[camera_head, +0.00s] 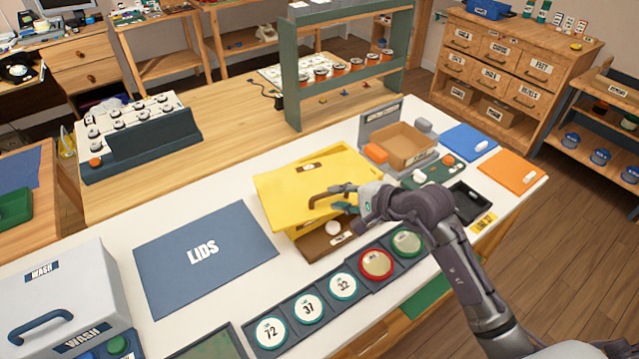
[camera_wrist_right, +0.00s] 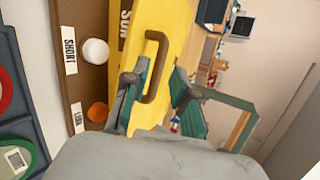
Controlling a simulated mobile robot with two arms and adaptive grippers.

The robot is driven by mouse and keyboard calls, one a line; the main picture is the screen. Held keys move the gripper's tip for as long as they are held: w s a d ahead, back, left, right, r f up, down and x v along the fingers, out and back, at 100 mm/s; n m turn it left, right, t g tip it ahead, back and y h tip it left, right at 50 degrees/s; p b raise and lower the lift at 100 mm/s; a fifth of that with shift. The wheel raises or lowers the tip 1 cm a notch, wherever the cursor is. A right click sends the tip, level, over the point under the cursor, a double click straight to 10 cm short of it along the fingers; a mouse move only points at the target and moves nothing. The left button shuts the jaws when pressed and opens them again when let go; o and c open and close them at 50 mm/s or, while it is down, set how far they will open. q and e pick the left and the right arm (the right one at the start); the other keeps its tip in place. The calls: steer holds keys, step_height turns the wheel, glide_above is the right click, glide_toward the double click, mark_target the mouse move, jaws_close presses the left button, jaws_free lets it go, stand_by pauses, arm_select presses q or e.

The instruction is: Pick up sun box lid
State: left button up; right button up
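The sun box (camera_head: 310,232) stands on the white counter with its yellow lid (camera_head: 290,190) over it. The lid has a brown bar handle (camera_head: 325,197). In the right wrist view the lid (camera_wrist_right: 180,28) carries a partly hidden label, and the handle (camera_wrist_right: 151,90) stands up near my fingers. My right gripper (camera_wrist_right: 160,90) is open, its two fingers apart beside the lower part of the handle. Whether a finger touches the handle, I cannot tell. In the head view my right gripper (camera_head: 345,197) is at the handle. My left gripper is out of view.
A blue LIDS mat (camera_head: 160,262) lies left of the box, clear. A dark green rack (camera_head: 292,75) stands at the back. The WASH box (camera_head: 65,290) is front left.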

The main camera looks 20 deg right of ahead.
mark_target(327, 195)
steer(key=x, duration=0.4)
steer(key=shift+d+p, duration=0.15)
steer(key=shift+p, duration=0.2)
jaws_close()
steer(key=shift+r, duration=0.1)
